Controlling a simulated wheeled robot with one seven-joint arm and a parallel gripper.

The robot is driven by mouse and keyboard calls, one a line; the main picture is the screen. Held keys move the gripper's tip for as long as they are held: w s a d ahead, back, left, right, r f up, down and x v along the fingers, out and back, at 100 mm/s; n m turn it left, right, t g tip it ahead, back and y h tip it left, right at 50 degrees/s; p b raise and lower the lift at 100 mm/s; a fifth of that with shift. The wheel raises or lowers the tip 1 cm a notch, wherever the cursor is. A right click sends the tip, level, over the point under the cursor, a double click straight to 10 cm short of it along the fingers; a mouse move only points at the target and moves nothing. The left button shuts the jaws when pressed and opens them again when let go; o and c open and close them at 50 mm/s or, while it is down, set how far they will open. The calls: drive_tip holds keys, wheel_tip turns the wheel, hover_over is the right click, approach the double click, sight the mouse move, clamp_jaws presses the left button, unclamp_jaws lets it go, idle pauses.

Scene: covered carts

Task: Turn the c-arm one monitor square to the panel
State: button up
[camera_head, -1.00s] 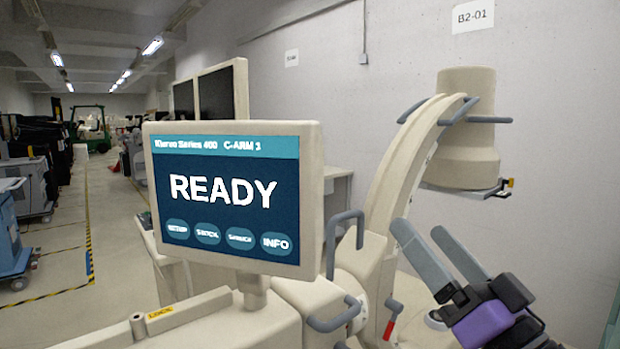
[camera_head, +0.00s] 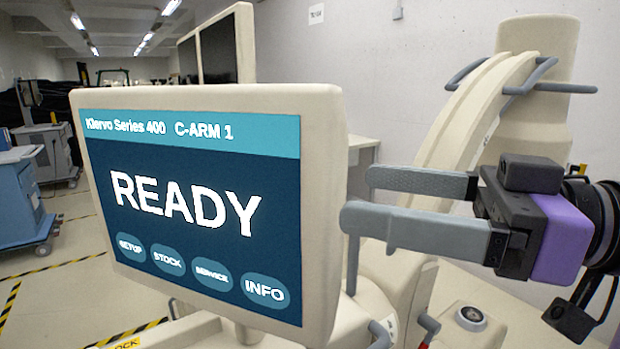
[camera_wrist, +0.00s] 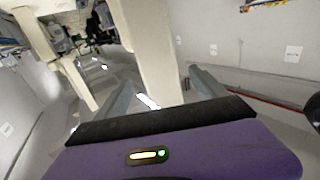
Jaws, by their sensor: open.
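The C-ARM 1 monitor (camera_head: 200,200) is large at left centre in the head view, cream-framed, its screen reading READY. It is angled, with its right edge nearer to me. My gripper (camera_head: 356,197) is open at that right edge, fingers pointing left. The nearer fingertip meets the edge in the picture; whether it touches is unclear. In the wrist view, a cream slab (camera_wrist: 152,45), apparently the monitor's edge, shows between the open fingers (camera_wrist: 160,85). I cannot make out which surface is the panel.
The cream C-arm (camera_head: 470,130) with grey handles stands behind my gripper. Two dark screens (camera_head: 220,50) stand behind the monitor. A blue cart (camera_head: 20,195) is at far left, beside open floor with yellow-black tape. A wall bounds the right side.

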sight(305, 187)
drive_tip(key=shift+w+a+f, duration=0.15)
drive_tip(key=shift+a, duration=0.1)
drive_tip(key=p+x, duration=0.1)
drive_tip(key=x, duration=0.6)
drive_tip(key=shift+a+p, duration=0.1)
drive_tip(key=shift+p, duration=0.2)
clamp_jaws()
